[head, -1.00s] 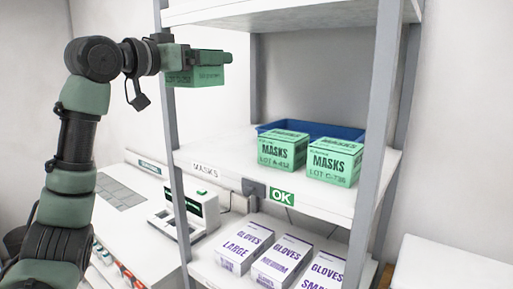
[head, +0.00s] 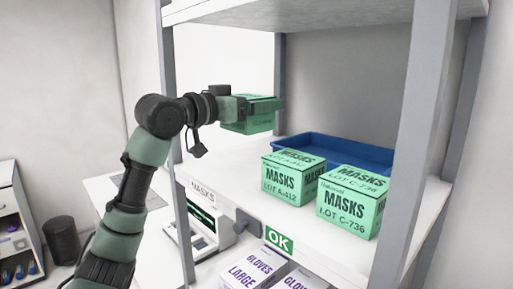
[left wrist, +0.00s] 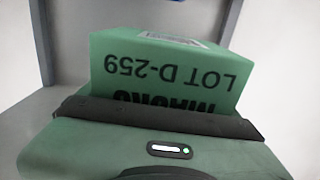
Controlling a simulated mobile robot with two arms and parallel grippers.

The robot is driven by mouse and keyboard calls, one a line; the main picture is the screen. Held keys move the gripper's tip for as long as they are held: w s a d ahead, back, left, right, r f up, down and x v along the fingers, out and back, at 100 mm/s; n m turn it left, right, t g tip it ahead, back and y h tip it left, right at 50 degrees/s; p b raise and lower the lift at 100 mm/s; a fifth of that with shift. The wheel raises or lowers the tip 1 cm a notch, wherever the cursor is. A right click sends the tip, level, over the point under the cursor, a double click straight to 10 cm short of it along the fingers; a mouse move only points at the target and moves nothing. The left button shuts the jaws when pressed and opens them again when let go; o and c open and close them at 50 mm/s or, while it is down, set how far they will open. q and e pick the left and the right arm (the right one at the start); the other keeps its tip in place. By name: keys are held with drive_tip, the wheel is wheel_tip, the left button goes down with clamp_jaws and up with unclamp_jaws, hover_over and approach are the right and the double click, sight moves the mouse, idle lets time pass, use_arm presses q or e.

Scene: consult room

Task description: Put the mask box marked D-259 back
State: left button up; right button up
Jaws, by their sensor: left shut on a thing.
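My left gripper (head: 262,106) is shut on a green mask box (head: 247,126) and holds it above the mask shelf at its left end, apart from the shelf board. In the left wrist view the mask box (left wrist: 170,72) shows "LOT D-259" upside down. Two more green mask boxes stand on the shelf (head: 233,175), lot A-412 (head: 291,177) and lot C-736 (head: 349,201), to the right of the held box. A "MASKS" label (head: 203,191) is on the shelf's front edge at the left. My right gripper is not in view.
A blue tray (head: 340,152) lies behind the two standing boxes. The shelf left of the A-412 box is bare. Grey posts (head: 408,140) frame the rack. Glove boxes (head: 255,268) stand on the shelf below, beside a green "OK" sign (head: 278,239).

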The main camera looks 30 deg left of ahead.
sight(258, 130)
use_arm(q)
drive_tip(key=f, duration=0.6)
drive_tip(key=shift+w+d, duration=0.15)
drive_tip(key=shift+w, duration=0.25)
drive_tip(key=shift+s+f+p, duration=0.15)
drive_tip(key=shift+f+p, duration=0.15)
drive_tip(key=shift+f, duration=0.25)
wheel_tip(258, 130, down, 3)
drive_tip(key=shift+f, duration=0.25)
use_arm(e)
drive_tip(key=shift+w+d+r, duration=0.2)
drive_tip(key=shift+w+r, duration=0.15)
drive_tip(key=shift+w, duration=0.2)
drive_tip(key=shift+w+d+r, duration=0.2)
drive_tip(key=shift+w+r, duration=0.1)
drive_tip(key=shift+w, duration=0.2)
use_arm(q)
drive_tip(key=o, duration=1.3)
drive_tip(key=shift+f, duration=0.15)
drive_tip(key=shift+s, duration=0.1)
